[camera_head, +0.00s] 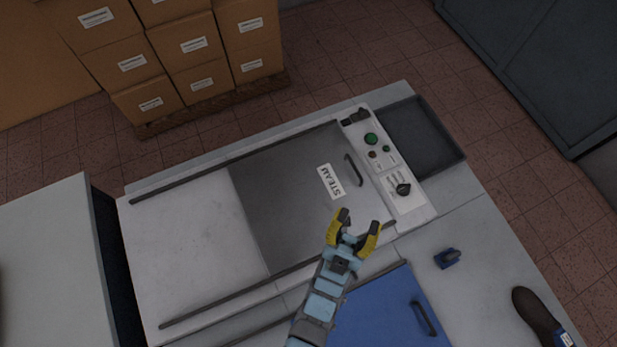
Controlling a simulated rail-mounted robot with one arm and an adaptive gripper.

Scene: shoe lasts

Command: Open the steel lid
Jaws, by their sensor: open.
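The steel lid (285,195) is a flat grey panel with a white "STEAM" label (331,181), lying between two dark rails on the bench. A dark bar handle (353,170) stands near its right edge. The lid covers the right part of the area between the rails, so what lies under it is hidden. My gripper (355,218) has yellow fingertips and is open and empty. In the picture it is below the handle and the label, over the lid's lower right part. I cannot tell its height above the lid.
A control panel (410,200) with a green button and a black knob is right of the lid. A blue lid (385,310) with its own handle lies below. A dark tray (420,135), a small blue object (447,258) and a dark shoe last (538,315) are rightward. Cardboard boxes (190,45) stand behind.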

